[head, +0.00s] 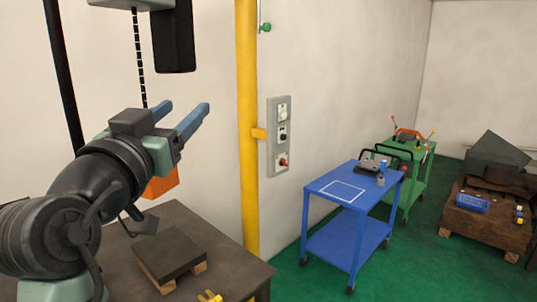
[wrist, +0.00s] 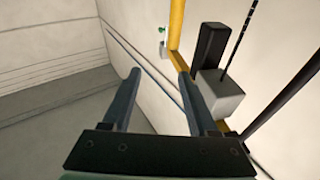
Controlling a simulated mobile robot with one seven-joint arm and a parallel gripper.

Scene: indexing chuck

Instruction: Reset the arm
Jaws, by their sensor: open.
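My gripper (head: 184,115) is raised at the left of the head view, above a dark table (head: 225,258). Its two blue fingers are apart with nothing between them, pointing up and to the right. In the wrist view my gripper (wrist: 158,90) also shows open and empty, with the wall and ceiling beyond it. An orange block-shaped thing (head: 162,182) shows below and behind my gripper in the head view, partly hidden by my arm.
A dark plate (head: 170,255) lies on the table. A yellow post (head: 247,130) and a grey switch panel (head: 279,136) stand right of my gripper. A chain (head: 139,60) hangs close behind it. A blue cart (head: 340,205), a green cart (head: 415,170) and a brown crate (head: 480,222) stand farther right.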

